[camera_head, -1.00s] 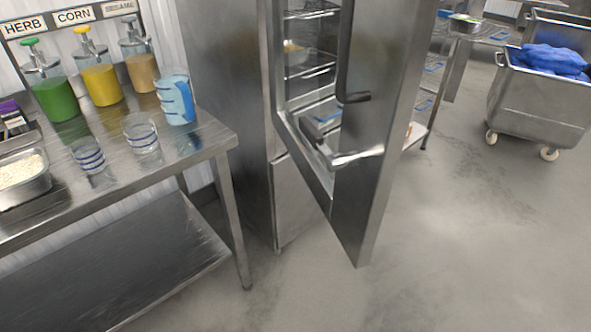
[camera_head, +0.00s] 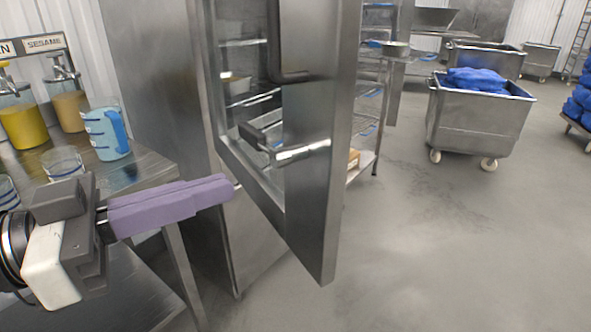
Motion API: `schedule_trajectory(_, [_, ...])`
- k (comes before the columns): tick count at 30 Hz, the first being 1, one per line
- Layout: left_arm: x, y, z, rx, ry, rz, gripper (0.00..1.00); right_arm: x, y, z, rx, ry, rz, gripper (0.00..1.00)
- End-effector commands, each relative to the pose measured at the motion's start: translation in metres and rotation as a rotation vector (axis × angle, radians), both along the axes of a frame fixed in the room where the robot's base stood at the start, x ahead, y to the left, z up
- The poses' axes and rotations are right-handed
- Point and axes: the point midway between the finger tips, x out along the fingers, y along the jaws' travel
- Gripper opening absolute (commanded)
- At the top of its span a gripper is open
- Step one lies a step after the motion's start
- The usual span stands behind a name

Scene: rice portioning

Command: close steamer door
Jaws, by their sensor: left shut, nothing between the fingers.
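The steamer (camera_head: 165,85) is a tall steel cabinet, and its door (camera_head: 325,150) stands open toward me, with the shelves inside showing. A bar handle (camera_head: 277,45) and a latch lever (camera_head: 300,150) are on the door. A pan sits on a shelf inside. My left gripper (camera_head: 232,187) comes in from the left with its purple fingers shut and empty. In the picture its tips lie just left of the door's lower inner edge; I cannot tell whether they touch anything. My right gripper is not in view.
A wire rack (camera_head: 372,85) stands behind the door. A steel cart (camera_head: 480,118) with blue bags is farther right.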

Motion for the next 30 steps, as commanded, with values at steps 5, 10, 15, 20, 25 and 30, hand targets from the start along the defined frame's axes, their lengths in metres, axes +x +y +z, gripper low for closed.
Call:
schedule_trajectory(5, [0.021, -0.034, 0.004, -0.008, 0.002, -0.003, 0.00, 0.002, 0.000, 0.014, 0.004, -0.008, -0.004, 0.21])
schedule_trajectory(10, [0.040, -0.064, 0.003, -0.007, 0.004, -0.002, 0.00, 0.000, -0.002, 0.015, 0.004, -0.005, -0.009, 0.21])
schedule_trajectory(15, [0.054, -0.085, 0.001, -0.005, 0.005, 0.000, 0.00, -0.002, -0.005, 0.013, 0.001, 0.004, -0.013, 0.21])
schedule_trajectory(20, [0.060, -0.095, 0.000, -0.003, 0.003, 0.001, 0.00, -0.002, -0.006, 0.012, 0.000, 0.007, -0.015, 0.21])
schedule_trajectory(25, [0.061, -0.097, 0.000, -0.002, 0.003, 0.002, 0.00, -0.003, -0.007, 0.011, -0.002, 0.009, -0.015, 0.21])
schedule_trajectory(30, [0.061, -0.097, -0.001, -0.002, 0.003, 0.002, 0.00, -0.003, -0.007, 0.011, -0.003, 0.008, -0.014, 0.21])
